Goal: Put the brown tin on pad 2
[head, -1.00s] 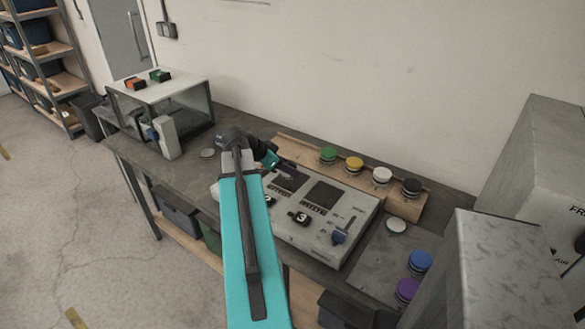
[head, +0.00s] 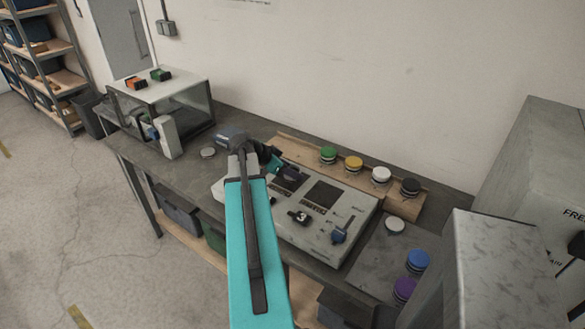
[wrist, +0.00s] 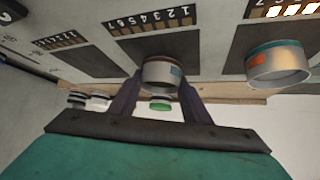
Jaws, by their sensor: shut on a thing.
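In the wrist view my gripper (wrist: 158,92) is shut on a small metal tin (wrist: 161,74) with a brownish band and an orange patch, which I take as the brown tin. It is held over the panel beside a dark rectangular pad (wrist: 155,45); whether it touches is unclear. A second tin (wrist: 279,66) with a teal band stands to the right, on or near another dark pad (wrist: 243,42). In the head view my gripper (head: 290,176) is over the left part of the grey panel (head: 328,252); the tin there is hidden or too small to tell.
Green (head: 328,154), yellow (head: 354,163), white (head: 381,175) and black (head: 410,187) round-topped items line a wooden strip behind the panel. Blue (head: 418,261) and purple (head: 404,289) items stand further right, near grey cabinets.

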